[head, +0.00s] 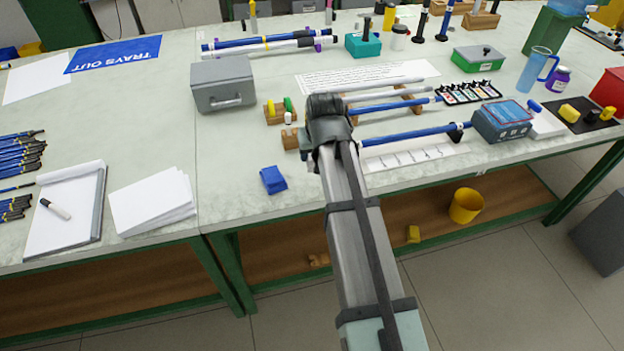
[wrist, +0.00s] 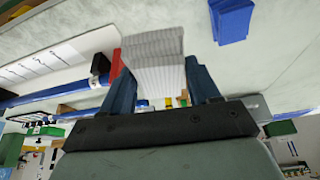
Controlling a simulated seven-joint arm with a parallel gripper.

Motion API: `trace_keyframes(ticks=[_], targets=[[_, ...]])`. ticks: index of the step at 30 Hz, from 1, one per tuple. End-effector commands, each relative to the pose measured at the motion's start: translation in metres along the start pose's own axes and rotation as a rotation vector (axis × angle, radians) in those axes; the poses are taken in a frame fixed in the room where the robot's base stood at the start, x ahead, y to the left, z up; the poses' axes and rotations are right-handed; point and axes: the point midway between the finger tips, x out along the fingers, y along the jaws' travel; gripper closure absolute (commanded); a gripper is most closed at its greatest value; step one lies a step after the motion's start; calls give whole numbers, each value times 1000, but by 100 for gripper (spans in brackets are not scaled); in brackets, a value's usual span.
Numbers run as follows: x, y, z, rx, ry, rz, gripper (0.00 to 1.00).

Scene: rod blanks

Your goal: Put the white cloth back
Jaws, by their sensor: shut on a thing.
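The white cloth (wrist: 154,62) is a folded block with fine grey stripes, seen in the wrist view. My gripper (wrist: 158,75) is shut on it, with a dark blue finger on either side, and the cloth sticks out past the fingertips. In the head view my gripper's end is over the front part of the bench, and my own arm hides the fingers and the cloth. Whether the cloth touches the bench is not clear.
A folded blue cloth (head: 273,179) lies left of my arm; it also shows in the wrist view (wrist: 232,20). Blue rods on wooden holders (head: 400,135) lie close on the right. A grey box (head: 222,84) stands behind. Bare bench surrounds the blue cloth.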

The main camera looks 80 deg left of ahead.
Motion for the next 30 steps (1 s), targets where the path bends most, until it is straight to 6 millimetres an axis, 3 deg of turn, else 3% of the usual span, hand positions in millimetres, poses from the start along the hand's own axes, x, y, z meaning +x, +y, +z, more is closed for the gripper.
trace_keyframes(ticks=[1, 3, 5, 11, 21, 30], targets=[[0, -8, -11, -14, 0, -6, 67], [1, -6, -25, -25, 0, -10, 67], [4, -7, -28, -45, -1, -19, 67], [8, -8, -17, -87, -1, -34, 67], [52, -8, 2, -88, -2, -34, 67], [74, -8, 10, -88, -1, -34, 67]])
